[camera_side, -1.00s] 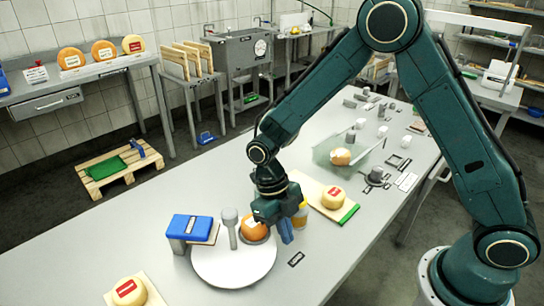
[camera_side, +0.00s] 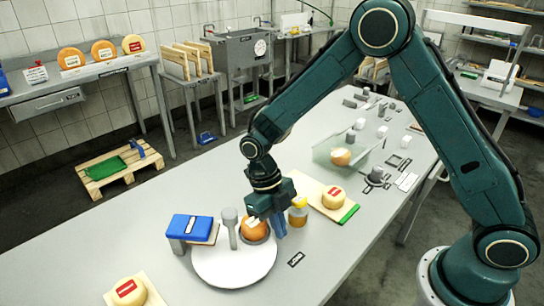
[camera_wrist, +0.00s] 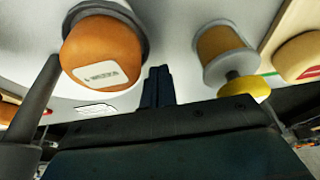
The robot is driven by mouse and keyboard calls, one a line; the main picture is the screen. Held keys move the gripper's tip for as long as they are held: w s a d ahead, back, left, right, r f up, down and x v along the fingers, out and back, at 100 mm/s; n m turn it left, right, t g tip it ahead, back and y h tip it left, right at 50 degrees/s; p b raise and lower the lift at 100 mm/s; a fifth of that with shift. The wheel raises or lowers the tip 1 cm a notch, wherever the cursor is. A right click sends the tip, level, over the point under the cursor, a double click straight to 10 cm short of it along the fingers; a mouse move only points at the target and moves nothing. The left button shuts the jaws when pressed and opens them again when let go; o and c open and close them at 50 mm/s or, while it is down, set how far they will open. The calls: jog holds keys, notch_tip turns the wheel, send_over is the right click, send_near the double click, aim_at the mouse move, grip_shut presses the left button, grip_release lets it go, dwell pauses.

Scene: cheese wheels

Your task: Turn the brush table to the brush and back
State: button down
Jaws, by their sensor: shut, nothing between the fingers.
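The brush table is a round white disc (camera_side: 235,268) on the bench. An orange cheese wheel with a pale label (camera_side: 254,230) sits near its far right edge, and shows at upper left in the wrist view (camera_wrist: 100,52) on a grey holder. A grey upright post (camera_side: 229,224) stands on or just behind the disc; its lower part shows in the wrist view (camera_wrist: 35,100). My gripper (camera_side: 280,228) is shut and empty, just right of the cheese. Its fingers (camera_wrist: 158,85) are together.
Another red-labelled cheese (camera_side: 129,291) lies front left. A clear tray (camera_side: 341,150) stands farther back.

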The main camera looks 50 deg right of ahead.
jog(key=shift+w+d, duration=0.2)
jog(key=shift+w, duration=0.2)
jog(key=shift+w+d, duration=0.15)
jog(key=shift+w, duration=0.6)
jog(key=shift+w+d, duration=0.15)
jog(key=shift+w, duration=0.55)
jog(key=shift+w+a, duration=0.2)
jog(key=shift+w, duration=1.55)
jog(key=shift+w+a, duration=0.35)
jog(key=shift+w, duration=0.4)
jog(key=shift+w+a, duration=0.35)
jog(key=shift+w, duration=0.35)
jog(key=shift+w+a+f, duration=0.1)
jog(key=shift+w+a, duration=0.6)
jog(key=shift+w, duration=0.15)
jog(key=shift+w+a+n, duration=0.4)
jog(key=shift+a+n, duration=0.15)
jog(key=shift+n, duration=0.15)
jog(key=shift+h, duration=0.3)
jog(key=shift+d, duration=0.1)
